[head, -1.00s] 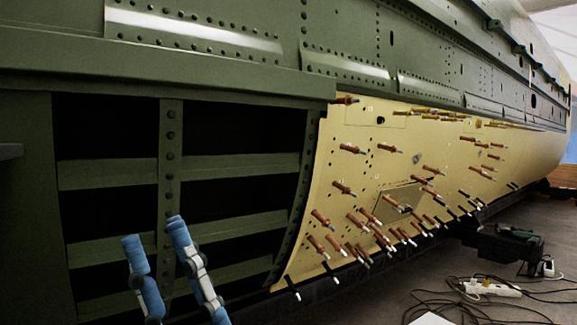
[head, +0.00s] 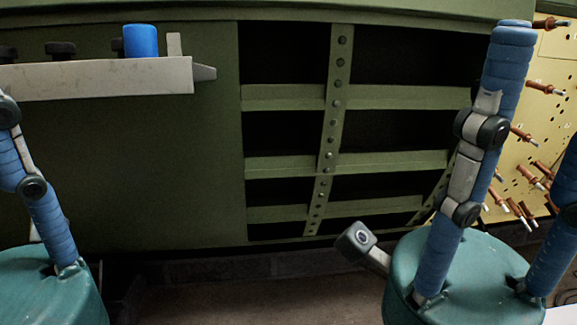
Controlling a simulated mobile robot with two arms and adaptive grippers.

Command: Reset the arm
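My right gripper (head: 495,115) stands large at the right of the head view, with a teal palm and long blue-padded fingers. Its fingers are spread apart with nothing between them. One finger runs off the right edge. My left gripper (head: 38,200) is at the lower left, partly cut off by the frame. One blue-padded finger rises from its teal palm, and I cannot tell how far its fingers are apart. No object shows in either gripper.
The green fuselage side (head: 150,180) has an open ribbed frame (head: 336,110) in the middle. A yellow skin panel (head: 560,85) with several copper-coloured fasteners is at the right. A pale bar (head: 100,78) crosses the upper left, with a blue cylinder (head: 141,41) and black knobs above it.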

